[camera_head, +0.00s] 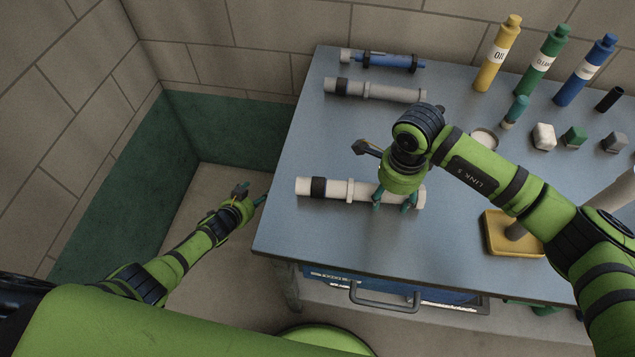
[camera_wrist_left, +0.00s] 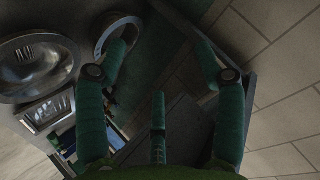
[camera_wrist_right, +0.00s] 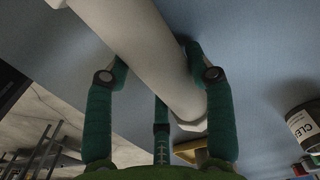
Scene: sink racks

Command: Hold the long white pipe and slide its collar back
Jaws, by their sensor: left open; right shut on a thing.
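The long white pipe (camera_head: 334,189) lies across the table near its left front edge. It has a black band (camera_head: 318,187) near its left end and a raised white ring (camera_head: 350,190) nearer the middle; I cannot tell which is the sliding collar. My right gripper (camera_head: 394,203) is shut on the right part of the pipe from above. In the right wrist view the pipe (camera_wrist_right: 150,50) runs between its fingers. My left gripper (camera_head: 250,194) is open and empty, beside the table's left edge and apart from the pipe. Its spread fingers show in the left wrist view (camera_wrist_left: 160,48).
A grey pipe (camera_head: 385,93) and a blue pipe piece (camera_head: 400,62) lie farther back. Bottles, including a yellow one (camera_head: 497,58), and small blocks stand at the back right. A yellow-based object (camera_head: 497,237) is right of the pipe. Table (camera_head: 300,135) left of the pipes is clear.

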